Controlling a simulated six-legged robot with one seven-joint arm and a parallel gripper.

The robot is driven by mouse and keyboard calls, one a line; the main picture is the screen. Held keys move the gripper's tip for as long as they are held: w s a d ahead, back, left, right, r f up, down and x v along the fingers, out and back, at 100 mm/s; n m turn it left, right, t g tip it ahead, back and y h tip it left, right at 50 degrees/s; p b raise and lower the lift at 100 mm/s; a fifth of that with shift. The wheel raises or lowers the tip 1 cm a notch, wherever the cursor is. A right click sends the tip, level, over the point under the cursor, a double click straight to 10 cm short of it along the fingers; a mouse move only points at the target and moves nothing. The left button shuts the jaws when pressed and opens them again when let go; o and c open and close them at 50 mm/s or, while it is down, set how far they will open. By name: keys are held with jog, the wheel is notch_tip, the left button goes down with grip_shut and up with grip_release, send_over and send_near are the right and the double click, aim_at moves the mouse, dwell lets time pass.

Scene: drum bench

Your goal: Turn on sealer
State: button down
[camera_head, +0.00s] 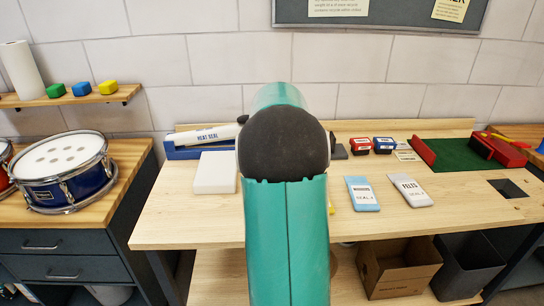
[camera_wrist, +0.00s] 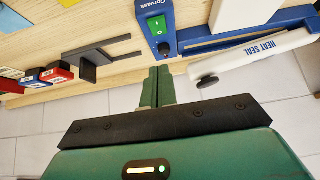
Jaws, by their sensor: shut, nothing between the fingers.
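The heat sealer has a blue base (camera_head: 182,153) and a white arm (camera_head: 205,136) marked HEAT SEAL, at the back left of the bench. In the wrist view the blue base (camera_wrist: 215,44) and white arm (camera_wrist: 255,53) lie at the upper right. A green rocker switch (camera_wrist: 156,26) marked I and O sits on the base's end, with a small dark round part by it. My gripper (camera_wrist: 158,72) is shut and empty, its green fingertips close to that end of the base. I cannot tell whether they touch it. In the head view my arm hides my gripper and the switch.
A black two-pronged bracket (camera_wrist: 90,66) stands beside the sealer. Red and blue boxes (camera_head: 372,145) are farther right. A white block (camera_head: 215,173) lies before the sealer; two pouches (camera_head: 362,193) (camera_head: 410,190) lie right of my arm. A tiled wall (camera_head: 400,60) is behind.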

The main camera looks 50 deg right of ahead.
jog(key=x, duration=1)
jog(key=shift+f, duration=0.15)
notch_tip(320, 180, down, 2)
jog(key=shift+a+f, duration=0.2)
jog(key=shift+f, duration=0.65)
jog(key=shift+s, duration=0.1)
jog(key=shift+s+a+f, duration=0.1)
jog(key=shift+a+f, duration=0.05)
jog(key=shift+f, duration=0.35)
jog(key=shift+r, duration=0.1)
jog(key=shift+r, duration=0.75)
